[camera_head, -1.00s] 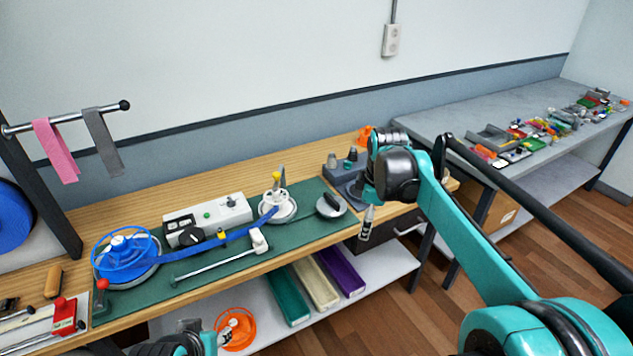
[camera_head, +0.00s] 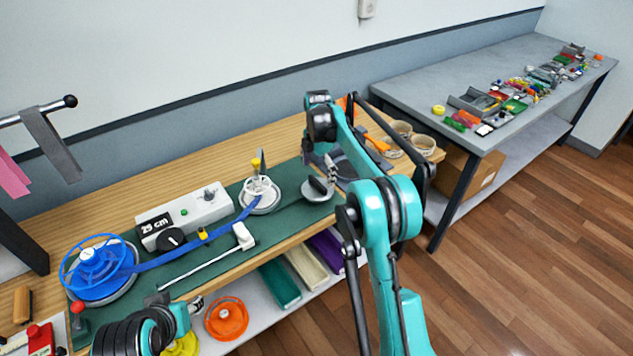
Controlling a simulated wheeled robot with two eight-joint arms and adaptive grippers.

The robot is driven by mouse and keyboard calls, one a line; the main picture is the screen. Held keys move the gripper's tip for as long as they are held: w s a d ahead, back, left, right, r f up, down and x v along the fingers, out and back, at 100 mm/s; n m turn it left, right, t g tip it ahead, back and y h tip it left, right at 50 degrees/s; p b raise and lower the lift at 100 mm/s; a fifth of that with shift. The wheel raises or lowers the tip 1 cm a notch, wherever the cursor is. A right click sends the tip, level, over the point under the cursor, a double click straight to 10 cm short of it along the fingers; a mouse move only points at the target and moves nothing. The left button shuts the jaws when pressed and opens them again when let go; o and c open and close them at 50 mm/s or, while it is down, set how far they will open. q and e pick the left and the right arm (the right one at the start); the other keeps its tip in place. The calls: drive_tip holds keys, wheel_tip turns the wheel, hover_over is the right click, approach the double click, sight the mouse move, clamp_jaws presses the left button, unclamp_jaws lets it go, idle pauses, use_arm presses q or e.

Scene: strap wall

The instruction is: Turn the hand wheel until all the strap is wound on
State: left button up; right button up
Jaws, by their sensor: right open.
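A blue spoked reel (camera_head: 97,262) sits on a grey disc at the left of the green mat. A blue strap (camera_head: 190,243) runs from it to a white hub on a grey round base (camera_head: 262,196), which has a yellow-topped post. To the right lies a grey disc with a black handle (camera_head: 318,188). I cannot tell for sure which part is the hand wheel. My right gripper (camera_head: 331,172) is open beside the black handle, partly hidden by my arm; I cannot tell whether they touch. My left gripper (camera_head: 194,305) is low in front of the bench edge, its fingers unclear.
A white control box (camera_head: 185,217) with a display reading 25 cm stands behind the strap. A white rod (camera_head: 205,266) lies along the mat's front. Coloured bins (camera_head: 280,283) and an orange ring (camera_head: 227,318) are on the shelf below. Cups (camera_head: 423,145) stand at the bench's right end.

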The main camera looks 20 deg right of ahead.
sight(318, 182)
drive_tip(key=shift+f+b, duration=0.35)
drive_tip(key=shift+f, duration=1.35)
drive_tip(key=c, duration=1.2)
drive_tip(key=shift+o, duration=0.2)
drive_tip(key=shift+m, duration=0.3)
